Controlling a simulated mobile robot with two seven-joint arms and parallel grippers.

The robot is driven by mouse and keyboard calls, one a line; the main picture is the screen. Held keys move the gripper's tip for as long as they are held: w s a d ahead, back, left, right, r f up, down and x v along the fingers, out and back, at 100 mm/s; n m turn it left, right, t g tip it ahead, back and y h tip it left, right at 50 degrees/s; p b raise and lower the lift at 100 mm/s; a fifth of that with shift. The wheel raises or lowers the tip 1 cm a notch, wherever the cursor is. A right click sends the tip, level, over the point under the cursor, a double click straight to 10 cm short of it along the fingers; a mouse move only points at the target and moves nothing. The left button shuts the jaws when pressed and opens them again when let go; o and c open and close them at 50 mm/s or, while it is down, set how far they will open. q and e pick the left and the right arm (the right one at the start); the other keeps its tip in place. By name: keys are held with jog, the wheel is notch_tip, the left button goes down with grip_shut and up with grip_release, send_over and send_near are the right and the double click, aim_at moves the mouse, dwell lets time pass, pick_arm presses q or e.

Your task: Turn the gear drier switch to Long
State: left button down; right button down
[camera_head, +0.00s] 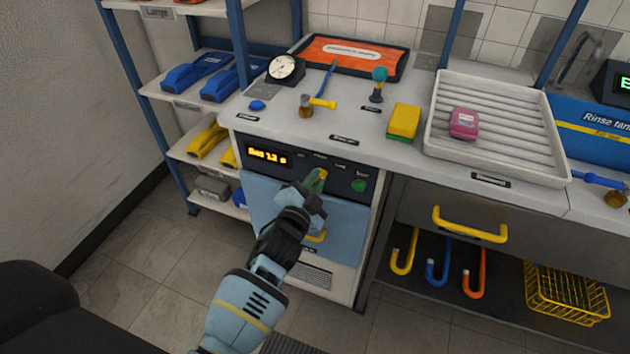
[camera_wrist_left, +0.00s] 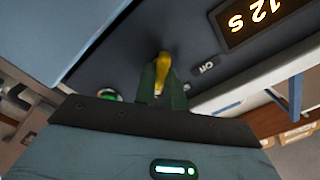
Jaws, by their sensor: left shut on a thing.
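The gear drier (camera_head: 265,205) is a cabinet with a dark control panel under the worktop, with an orange lit display (camera_head: 268,155). My left gripper (camera_head: 315,183) is at the panel, shut on the yellow switch (camera_head: 322,174) between the display and the green button. In the left wrist view the yellow switch (camera_wrist_left: 162,64) stands between the fingertips of my left gripper (camera_wrist_left: 162,80). A small "Off" label shows beside it; the fingers and arm hide part of the switch and panel, and I cannot read which label it points at. My right gripper is not in view.
A green button (camera_head: 359,186) sits right of the switch. The worktop above holds a dial gauge (camera_head: 285,69), a yellow-green sponge (camera_head: 403,122) and a white ribbed tray (camera_head: 440,127). Open floor lies left.

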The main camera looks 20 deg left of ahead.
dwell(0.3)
pick_arm(q)
jog(key=c, duration=1.5)
grip_release()
jog(key=shift+o, duration=0.2)
jog(key=s, duration=0.7)
jog(key=shift+s+a+p, duration=0.15)
jog(key=shift+s+p, duration=0.15)
jog(key=shift+s, duration=0.1)
